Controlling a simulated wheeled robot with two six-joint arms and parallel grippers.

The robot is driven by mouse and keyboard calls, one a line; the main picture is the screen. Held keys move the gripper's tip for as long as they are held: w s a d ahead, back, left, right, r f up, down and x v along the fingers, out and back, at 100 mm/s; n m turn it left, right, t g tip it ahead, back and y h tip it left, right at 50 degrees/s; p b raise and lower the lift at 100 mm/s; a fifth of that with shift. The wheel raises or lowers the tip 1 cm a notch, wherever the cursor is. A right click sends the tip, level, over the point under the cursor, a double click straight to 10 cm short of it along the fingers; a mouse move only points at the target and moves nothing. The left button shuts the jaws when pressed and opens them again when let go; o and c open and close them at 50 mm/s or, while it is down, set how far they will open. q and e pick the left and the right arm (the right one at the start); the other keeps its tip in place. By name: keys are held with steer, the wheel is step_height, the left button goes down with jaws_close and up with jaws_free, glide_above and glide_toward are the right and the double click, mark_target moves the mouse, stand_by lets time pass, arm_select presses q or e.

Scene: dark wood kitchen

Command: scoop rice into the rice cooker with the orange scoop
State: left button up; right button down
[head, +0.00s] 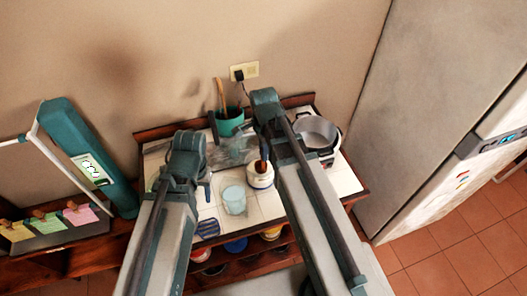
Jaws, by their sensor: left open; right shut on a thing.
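The rice cooker (328,154) stands open at the right of the tiled counter, its grey inner pot (312,128) showing. My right gripper (263,140) is over the middle of the counter, left of the cooker, mostly hidden by its own arm. It is shut on a small orange-brown thing (264,153), which looks like the orange scoop. The rice cannot be made out. My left gripper (207,186) is open and empty over the counter's left part.
A teal pot (230,126) with a wooden utensil stands at the back, near a clear container (236,150). A pale cup (234,200) stands front centre, with a blue striped item (208,228) before it. A fridge (430,110) is close on the right.

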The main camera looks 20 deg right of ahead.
step_height(320, 180, down, 3)
steer(key=shift+r+b, duration=0.1)
steer(key=shift+b, duration=0.95)
steer(key=f+b, duration=0.2)
steer(key=w+f+b, duration=0.1)
steer(key=f+b, duration=0.1)
steer(key=shift+w, duration=0.1)
steer(key=shift+w+r+p, duration=0.25)
steer(key=shift+r+p, duration=0.3)
steer(key=shift+r, duration=0.05)
steer(key=shift+w+r+p, duration=0.25)
steer(key=shift+r+p, duration=0.3)
step_height(320, 180, up, 14)
steer(key=s+p, duration=0.1)
steer(key=p, duration=1.3)
steer(key=shift+r+p, duration=0.25)
steer(key=shift+p, duration=0.05)
